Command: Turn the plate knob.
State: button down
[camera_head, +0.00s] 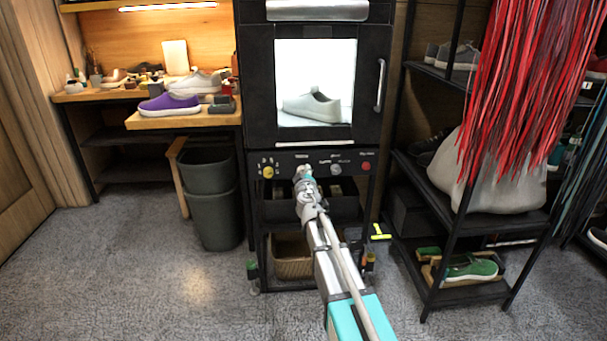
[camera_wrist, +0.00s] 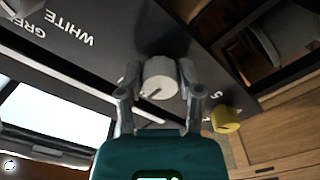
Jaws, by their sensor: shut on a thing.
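My gripper (camera_wrist: 159,88) is shut on a light grey round knob (camera_wrist: 157,72) on the black control panel, with one finger on each side of it. The knob has a dark pointer line on its face. In the head view, my gripper (camera_head: 304,173) reaches the panel below the oven-like cabinet and hides this knob. A yellow knob (camera_head: 268,171) sits to its left there, and it also shows on the right in the wrist view (camera_wrist: 226,119).
The panel also bears another grey knob (camera_head: 336,169) and a red button (camera_head: 366,166). Above, a lit chamber holds a pale sneaker (camera_head: 311,106). A workbench (camera_head: 165,122) stands left, a shelf rack (camera_head: 470,210) right. The carpet (camera_head: 150,270) is clear at left.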

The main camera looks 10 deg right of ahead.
jog(key=shift+n, duration=0.4)
jog(key=n, duration=0.3)
jog(key=shift+d, duration=0.1)
jog(key=shift+r+n, duration=0.15)
jog(key=shift+n, duration=2.35)
jog(key=shift+c, duration=1.3)
grip_release()
jog(key=s, duration=1.2)
jog(key=shift+a, duration=0.3)
